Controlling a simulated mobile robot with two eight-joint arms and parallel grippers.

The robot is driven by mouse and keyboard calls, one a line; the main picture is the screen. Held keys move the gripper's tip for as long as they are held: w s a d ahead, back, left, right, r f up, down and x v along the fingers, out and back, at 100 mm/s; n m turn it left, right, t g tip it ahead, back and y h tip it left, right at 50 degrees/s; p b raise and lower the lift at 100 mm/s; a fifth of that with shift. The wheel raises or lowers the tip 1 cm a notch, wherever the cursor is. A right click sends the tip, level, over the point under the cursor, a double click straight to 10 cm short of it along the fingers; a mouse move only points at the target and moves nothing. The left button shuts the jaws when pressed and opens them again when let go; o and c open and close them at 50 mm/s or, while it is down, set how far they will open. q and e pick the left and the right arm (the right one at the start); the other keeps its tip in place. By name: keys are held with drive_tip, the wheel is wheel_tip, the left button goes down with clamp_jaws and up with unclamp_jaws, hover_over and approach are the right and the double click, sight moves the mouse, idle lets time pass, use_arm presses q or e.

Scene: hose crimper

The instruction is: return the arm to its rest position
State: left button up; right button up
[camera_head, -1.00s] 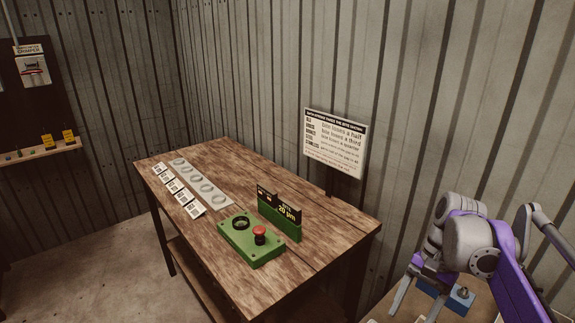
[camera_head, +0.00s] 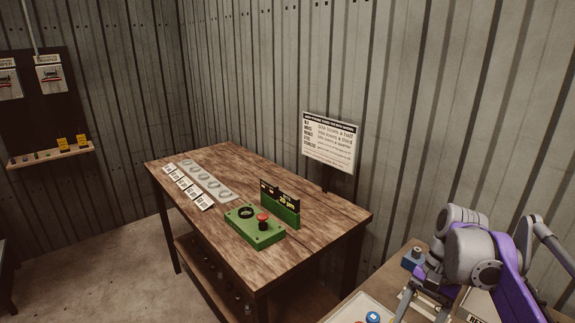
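My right arm, purple and grey, comes in from the right edge. Its gripper (camera_head: 424,303) points down at the lower right, over the near bench (camera_head: 378,277). Its two fingers look spread apart, with nothing seen between them; the tips are close to the bottom edge of the picture. My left arm and gripper are not in view.
A wooden table (camera_head: 318,225) stands mid-room with a green button box (camera_head: 254,236), a green display stand (camera_head: 280,209) and a strip of rings (camera_head: 206,180).

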drive_tip(key=s+a+f+n+t+h, duration=0.1)
drive_tip(key=s+a+f+n+t, duration=0.2)
drive_tip(key=s+f, duration=0.4)
drive_tip(key=s+a+f+n+t+h, duration=0.2)
drive_tip(key=s+a+f+n+t, duration=0.1)
drive_tip(key=s+f+n+t, duration=0.2)
wheel_tip(320, 180, down, 2)
drive_tip(key=shift+s+a+f+n+p, duration=0.25)
drive_tip(key=shift+s+a+n+p, duration=0.2)
drive_tip(key=shift+s+n, duration=0.55)
